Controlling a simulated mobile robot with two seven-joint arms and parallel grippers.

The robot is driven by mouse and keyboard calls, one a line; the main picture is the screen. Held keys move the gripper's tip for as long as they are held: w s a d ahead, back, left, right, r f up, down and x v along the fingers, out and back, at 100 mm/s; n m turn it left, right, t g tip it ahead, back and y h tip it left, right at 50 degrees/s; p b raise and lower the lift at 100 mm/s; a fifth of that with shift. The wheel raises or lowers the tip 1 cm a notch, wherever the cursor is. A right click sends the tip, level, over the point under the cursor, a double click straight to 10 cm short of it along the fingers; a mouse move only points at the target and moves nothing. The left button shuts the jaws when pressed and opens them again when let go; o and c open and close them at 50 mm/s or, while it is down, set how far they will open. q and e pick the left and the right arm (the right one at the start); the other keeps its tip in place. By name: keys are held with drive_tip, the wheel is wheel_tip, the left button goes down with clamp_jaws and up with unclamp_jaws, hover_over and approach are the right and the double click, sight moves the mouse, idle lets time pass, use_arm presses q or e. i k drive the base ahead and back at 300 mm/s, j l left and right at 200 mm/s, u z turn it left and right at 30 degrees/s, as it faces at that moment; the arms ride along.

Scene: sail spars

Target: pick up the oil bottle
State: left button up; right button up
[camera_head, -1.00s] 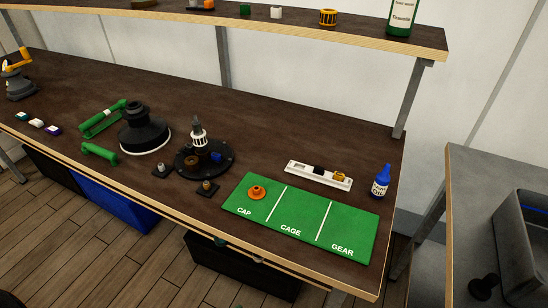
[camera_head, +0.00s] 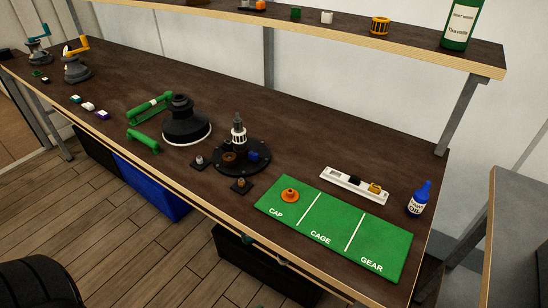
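The oil bottle (camera_head: 418,199) is a small blue bottle with a white label and a narrow blue top. It stands upright on the dark workbench (camera_head: 330,145) near its right end, just right of the green mat. Nothing touches it. Neither of my grippers shows in the head view.
The green mat (camera_head: 378,231) marked CAP, CAGE and GEAR lies left of the bottle, with an orange cap (camera_head: 290,195) on it. A white tray (camera_head: 338,181) lies behind it. A shelf (camera_head: 340,38) runs above the bench's back, with a post (camera_head: 463,115) behind the bottle.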

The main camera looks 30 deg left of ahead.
sight(420, 199)
drive_tip(key=k+j, duration=0.1)
drive_tip(key=j, duration=0.3)
drive_tip(key=k+j+u, duration=0.1)
drive_tip(key=j, duration=0.35)
drive_tip(key=k+j, duration=0.1)
drive_tip(key=j, duration=0.3)
drive_tip(key=k+j+u, duration=0.15)
drive_tip(key=j, duration=0.3)
